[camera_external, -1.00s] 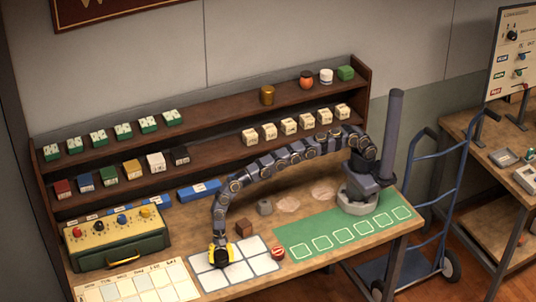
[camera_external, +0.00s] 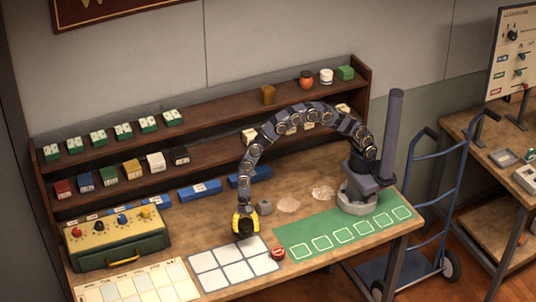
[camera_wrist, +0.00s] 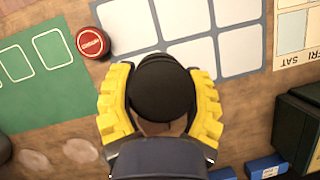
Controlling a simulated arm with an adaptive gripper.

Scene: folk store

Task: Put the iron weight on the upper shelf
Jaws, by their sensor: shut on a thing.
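A black, round-topped thing (camera_wrist: 162,88), which looks like the iron weight, sits between the yellow fingers of my gripper (camera_wrist: 160,108) in the wrist view. My gripper is shut on it. In the external view, my gripper (camera_external: 244,226) points down over the table just behind the white-squared mat, with a dark shape under the fingers. I cannot tell how far it is above the table. The upper shelf (camera_external: 218,110) runs along the wall behind, with a bare stretch between the green-and-white boxes (camera_external: 148,124) and a brown jar (camera_external: 268,95).
The lower shelf (camera_external: 215,150) holds coloured boxes and cream boxes. Blue boxes (camera_external: 200,191) lie below it. A grey piece (camera_external: 264,207) stands right of my gripper. A red round thing (camera_external: 278,253) is beside the mat (camera_external: 232,265). A green control box (camera_external: 120,240) stands at left.

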